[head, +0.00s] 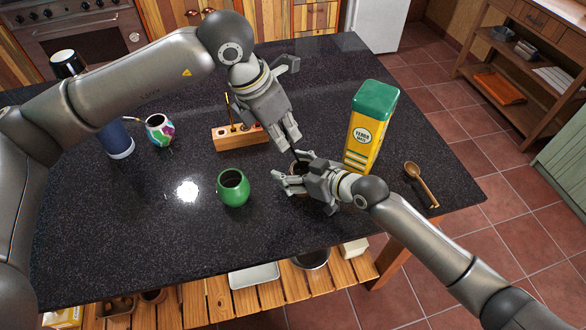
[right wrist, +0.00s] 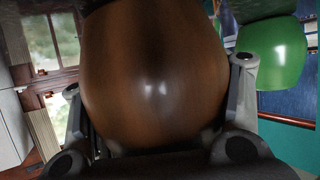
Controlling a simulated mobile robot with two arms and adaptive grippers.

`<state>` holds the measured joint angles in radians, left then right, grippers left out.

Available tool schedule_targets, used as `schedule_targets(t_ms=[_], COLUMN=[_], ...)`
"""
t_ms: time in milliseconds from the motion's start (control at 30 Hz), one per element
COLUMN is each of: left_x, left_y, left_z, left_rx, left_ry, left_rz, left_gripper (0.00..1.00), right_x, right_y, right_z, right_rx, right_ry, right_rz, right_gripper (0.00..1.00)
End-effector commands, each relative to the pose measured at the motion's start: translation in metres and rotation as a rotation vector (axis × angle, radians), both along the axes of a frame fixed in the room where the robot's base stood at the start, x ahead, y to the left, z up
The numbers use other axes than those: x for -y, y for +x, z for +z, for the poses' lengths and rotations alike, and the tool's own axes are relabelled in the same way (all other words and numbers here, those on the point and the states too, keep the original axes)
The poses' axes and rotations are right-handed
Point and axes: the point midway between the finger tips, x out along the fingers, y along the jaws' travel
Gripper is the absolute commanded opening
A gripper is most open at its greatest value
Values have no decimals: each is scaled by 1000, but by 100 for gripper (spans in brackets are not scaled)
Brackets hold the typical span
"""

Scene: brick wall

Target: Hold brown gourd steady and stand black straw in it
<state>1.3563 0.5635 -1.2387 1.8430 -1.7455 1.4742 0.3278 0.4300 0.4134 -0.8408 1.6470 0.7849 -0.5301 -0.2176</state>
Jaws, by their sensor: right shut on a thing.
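The brown gourd (right wrist: 155,75) fills the middle of the right wrist view, between the two fingers of my right gripper (right wrist: 160,112). In the head view the gourd (head: 299,168) is mostly hidden, with only its dark mouth and rim showing between the fingers of my right gripper (head: 292,176), which is shut on it. My left gripper (head: 291,143) is above the gourd, its fingers close together and pointing down. A thin dark piece, which looks like the black straw (head: 297,156), shows at its fingertips, over the gourd's mouth. Whether its lower end is inside is hidden.
A green cup (head: 233,188) stands left of the gourd. A wooden holder (head: 240,138) with a thin straw stands behind. A yellow tin (head: 366,130) is close behind my right gripper.

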Motion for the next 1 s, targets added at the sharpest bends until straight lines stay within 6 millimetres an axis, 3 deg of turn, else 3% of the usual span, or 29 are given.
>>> schedule_targets(t_ms=[67, 300, 667, 767, 1000], left_x=[0, 0, -1, -5, -20], left_y=[0, 0, 0, -1, -10], left_z=[0, 0, 4, 15, 61], left_rx=[0, 0, 1, 3, 5], left_ry=[0, 0, 0, 0, -1], left_rz=[0, 0, 0, 1, 1], left_gripper=[0, 30, 30, 30, 30], right_x=[0, 0, 0, 0, 0], right_y=[0, 0, 0, 0, 0], right_z=[-1, -1, -1, -1, -1], right_rx=[-1, -1, -1, -1, -1], right_ry=[0, 0, 0, 0, -1], right_rz=[0, 0, 0, 0, 0], right_gripper=[36, 36, 36, 36, 36])
